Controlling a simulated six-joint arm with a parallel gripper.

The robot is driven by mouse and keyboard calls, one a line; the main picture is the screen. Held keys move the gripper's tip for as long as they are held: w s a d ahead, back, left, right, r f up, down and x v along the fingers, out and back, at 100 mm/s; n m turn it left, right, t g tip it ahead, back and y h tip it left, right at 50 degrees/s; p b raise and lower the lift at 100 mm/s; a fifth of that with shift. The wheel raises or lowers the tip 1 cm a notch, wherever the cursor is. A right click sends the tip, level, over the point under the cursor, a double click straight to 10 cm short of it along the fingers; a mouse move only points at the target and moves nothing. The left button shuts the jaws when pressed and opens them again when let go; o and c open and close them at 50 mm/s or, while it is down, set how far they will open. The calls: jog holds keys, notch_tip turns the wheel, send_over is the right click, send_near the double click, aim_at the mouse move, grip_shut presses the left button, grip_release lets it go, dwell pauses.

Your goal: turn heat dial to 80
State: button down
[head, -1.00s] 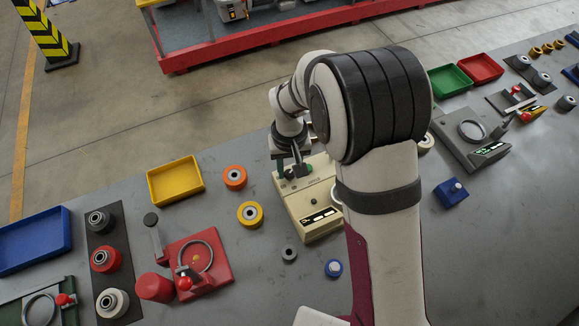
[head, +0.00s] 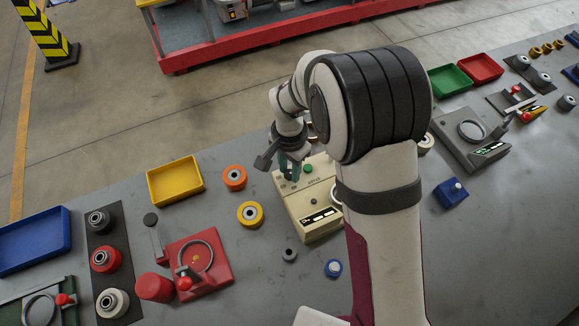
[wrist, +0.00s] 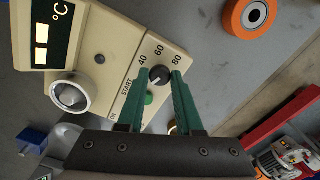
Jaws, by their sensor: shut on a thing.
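A cream heat unit (head: 322,229) stands on the grey bench in the head view, partly hidden by my arm. In the wrist view its dark round dial (wrist: 160,76) sits on a pale scale marked 40, 60 and 80. My gripper (wrist: 161,73) has its two green fingers on either side of the dial and is shut on it. In the head view my gripper (head: 286,172) is at the far left corner of the unit. Which number the dial points at is too small to tell.
A green button (wrist: 149,99) lies close beside the dial, partly behind a finger. The unit also has a display (wrist: 41,45) and a silver knob (wrist: 70,93). Orange (head: 235,177) and yellow (head: 250,214) rollers and a yellow tray (head: 175,181) stand to the left.

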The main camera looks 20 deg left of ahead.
aim_at(289, 173)
jog(key=shift+m, duration=0.8)
jog(key=c, duration=0.6)
grip_release()
notch_tip(289, 173, up, 16)
jog(key=shift+f, duration=0.1)
